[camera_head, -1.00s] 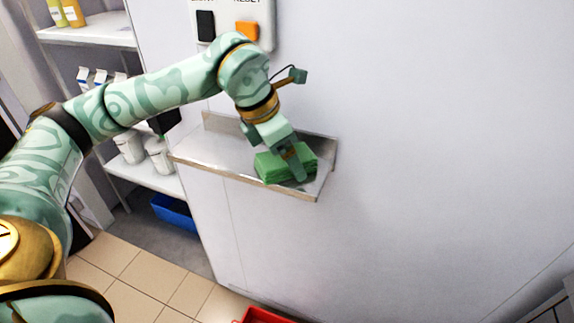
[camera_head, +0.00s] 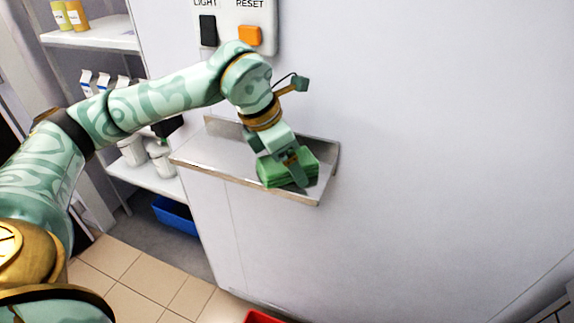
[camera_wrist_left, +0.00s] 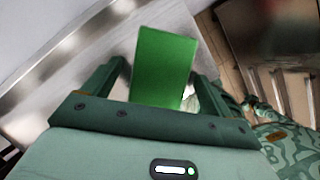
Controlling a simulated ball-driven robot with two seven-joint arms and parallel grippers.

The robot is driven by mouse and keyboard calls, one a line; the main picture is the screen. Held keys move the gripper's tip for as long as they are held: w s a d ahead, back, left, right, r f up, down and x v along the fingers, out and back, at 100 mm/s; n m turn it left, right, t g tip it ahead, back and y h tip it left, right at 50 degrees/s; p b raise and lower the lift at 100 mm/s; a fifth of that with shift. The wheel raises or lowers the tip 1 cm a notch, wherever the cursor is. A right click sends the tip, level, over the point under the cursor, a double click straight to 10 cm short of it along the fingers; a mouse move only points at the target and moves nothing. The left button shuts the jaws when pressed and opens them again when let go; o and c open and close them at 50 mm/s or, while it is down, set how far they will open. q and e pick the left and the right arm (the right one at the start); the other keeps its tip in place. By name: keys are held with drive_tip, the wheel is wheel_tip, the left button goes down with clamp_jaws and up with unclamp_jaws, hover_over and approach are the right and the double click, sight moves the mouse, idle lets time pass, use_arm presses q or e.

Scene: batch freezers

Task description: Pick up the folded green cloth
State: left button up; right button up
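The folded green cloth (camera_head: 273,174) lies on a narrow metal wall shelf (camera_head: 215,155), near its right end. My left gripper (camera_head: 290,168) is down at the cloth, with one finger in front of it and the other hidden. In the left wrist view the cloth (camera_wrist_left: 165,65) stands between the two fingers of my left gripper (camera_wrist_left: 164,78). A gap shows between the left finger and the cloth, and a narrower one at the right finger. The gripper is open around the cloth. My right gripper is not in view.
The shelf has a raised back edge against the white wall. A panel with a black switch (camera_head: 208,30) and an orange button (camera_head: 249,36) is above. Shelving with bottles and white tubs (camera_head: 160,157) stands left. A blue bin (camera_head: 174,214) and a red bin (camera_head: 262,317) are below.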

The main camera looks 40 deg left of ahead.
use_arm(q)
drive_tip(key=c, duration=1)
drive_tip(key=shift+r, duration=0.15)
drive_tip(key=shift+r, duration=0.35)
wheel_tip(320, 180, up, 3)
drive_tip(key=shift+r+p, duration=0.2)
drive_tip(key=shift+p, duration=0.6)
drive_tip(key=s+d+r+p, duration=0.1)
drive_tip(key=s+r, duration=0.2)
drive_tip(key=s, duration=0.1)
drive_tip(key=s+d+r+p, duration=0.1)
drive_tip(key=s+d+r, duration=0.1)
drive_tip(key=s+r, duration=0.1)
drive_tip(key=s+d+r+p, duration=0.1)
drive_tip(key=s+d+r, duration=0.1)
drive_tip(key=s, duration=0.4)
drive_tip(key=shift+s+r, duration=0.1)
drive_tip(key=shift+r, duration=0.45)
